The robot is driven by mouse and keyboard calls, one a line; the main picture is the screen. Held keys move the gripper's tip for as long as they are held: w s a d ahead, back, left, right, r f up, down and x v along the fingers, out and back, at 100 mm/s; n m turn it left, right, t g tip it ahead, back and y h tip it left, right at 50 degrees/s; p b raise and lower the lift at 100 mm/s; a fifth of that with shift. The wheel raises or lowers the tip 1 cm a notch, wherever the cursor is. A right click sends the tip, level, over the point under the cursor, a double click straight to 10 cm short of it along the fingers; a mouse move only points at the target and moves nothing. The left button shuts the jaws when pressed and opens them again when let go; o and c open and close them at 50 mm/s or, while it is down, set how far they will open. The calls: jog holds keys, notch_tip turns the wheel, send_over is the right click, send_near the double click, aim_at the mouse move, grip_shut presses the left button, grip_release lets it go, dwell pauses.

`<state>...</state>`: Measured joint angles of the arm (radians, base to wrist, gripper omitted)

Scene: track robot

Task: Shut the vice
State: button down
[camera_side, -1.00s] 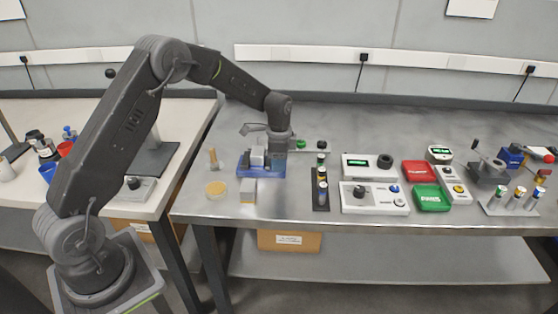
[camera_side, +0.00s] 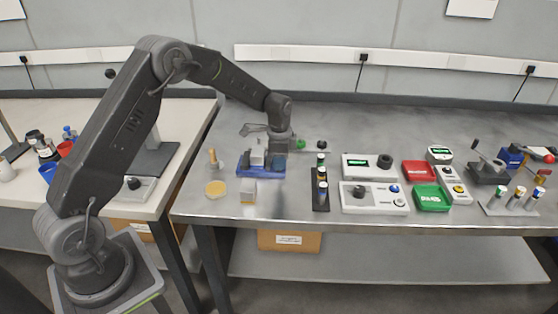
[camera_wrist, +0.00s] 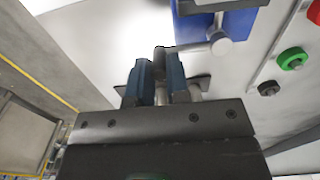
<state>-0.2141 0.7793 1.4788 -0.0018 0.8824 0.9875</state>
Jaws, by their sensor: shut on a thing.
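The vice (camera_side: 246,172) has a blue base and grey jaws. It stands on the left part of the metal bench in the side view. Its blue body (camera_wrist: 232,5) shows at the top of the wrist view, with a round grey screw end (camera_wrist: 220,46) and a crank arm running left from it. My gripper (camera_wrist: 160,75) is shut on the grey crank handle (camera_wrist: 160,58), which sits between its two blue-grey fingers. In the side view my gripper (camera_side: 279,158) points down at the right side of the vice and hides part of it. The jaw gap is too small to judge.
A small block (camera_side: 248,192), a yellow disc (camera_side: 216,189) and a wooden peg (camera_side: 213,159) stand near the vice. A dark rack (camera_side: 320,190) of coloured cylinders is close to its right. White control boxes (camera_side: 375,198) stand further right.

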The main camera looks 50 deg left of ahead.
jog(key=shift+d, duration=0.1)
jog(key=w+n, duration=0.1)
jog(key=d+n, duration=0.1)
jog(key=n, duration=0.1)
jog(key=shift+w+n, duration=0.3)
jog(key=shift+w, duration=0.05)
jog(key=n, duration=0.1)
jog(key=w+n, duration=0.1)
jog(key=n, duration=0.1)
jog(key=w+n, duration=0.1)
jog(key=shift+w+d+n, duration=0.2)
jog(key=shift+d+n, duration=0.05)
jog(key=shift+n, duration=0.05)
jog(key=w+n, duration=0.2)
jog(key=n, duration=0.1)
jog(key=shift+a+n, duration=0.1)
jog(key=shift+n, duration=0.2)
jog(key=shift+w+a+n, duration=0.25)
jog(key=shift+w+n, duration=0.2)
jog(key=shift+n, duration=0.55)
jog(key=shift+w+a+n, duration=0.25)
jog(key=shift+w+n, duration=0.2)
jog(key=shift+n, duration=0.55)
jog(key=c, duration=1.1)
grip_release()
